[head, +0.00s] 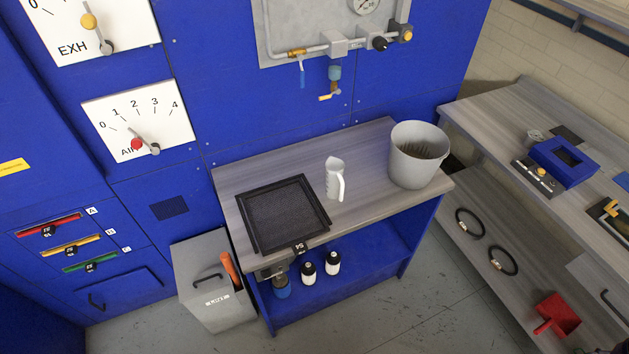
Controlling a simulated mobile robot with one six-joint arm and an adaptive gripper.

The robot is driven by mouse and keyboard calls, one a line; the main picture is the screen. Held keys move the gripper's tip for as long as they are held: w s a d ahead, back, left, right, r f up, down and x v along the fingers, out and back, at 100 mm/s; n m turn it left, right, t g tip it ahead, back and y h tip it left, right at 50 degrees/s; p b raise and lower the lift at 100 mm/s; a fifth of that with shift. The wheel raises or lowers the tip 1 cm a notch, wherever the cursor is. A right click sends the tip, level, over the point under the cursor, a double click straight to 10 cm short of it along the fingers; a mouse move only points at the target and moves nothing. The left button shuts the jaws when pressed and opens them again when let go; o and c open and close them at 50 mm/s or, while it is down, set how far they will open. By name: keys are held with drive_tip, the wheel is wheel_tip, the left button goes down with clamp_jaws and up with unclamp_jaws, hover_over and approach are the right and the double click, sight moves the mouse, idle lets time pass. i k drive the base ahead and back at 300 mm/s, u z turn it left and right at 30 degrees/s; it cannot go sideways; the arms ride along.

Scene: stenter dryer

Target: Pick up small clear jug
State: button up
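A small pale, whitish jug (334,178) stands upright on the grey wood-look worktop (365,147) in the head view. Its handle faces the front right. It looks more white than clear. It stands between a black square tray and a grey bucket, apart from both. My gripper is not in view.
The black mesh tray (245,212) lies left of the jug, the grey bucket (412,165) stands right. Bottles (308,272) sit on the blue shelf below. Valves and pipes (335,45) project from the wall behind. A grey bin (207,285) stands at left; grey floor (425,310) is clear in front.

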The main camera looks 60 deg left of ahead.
sight(335, 183)
drive_tip(key=u, duration=1.25)
drive_tip(key=i, duration=0.55)
drive_tip(key=z, duration=0.05)
drive_tip(key=k, duration=0.55)
drive_tip(key=z, duration=0.35)
drive_tip(key=i, duration=0.05)
drive_tip(key=u, duration=0.3)
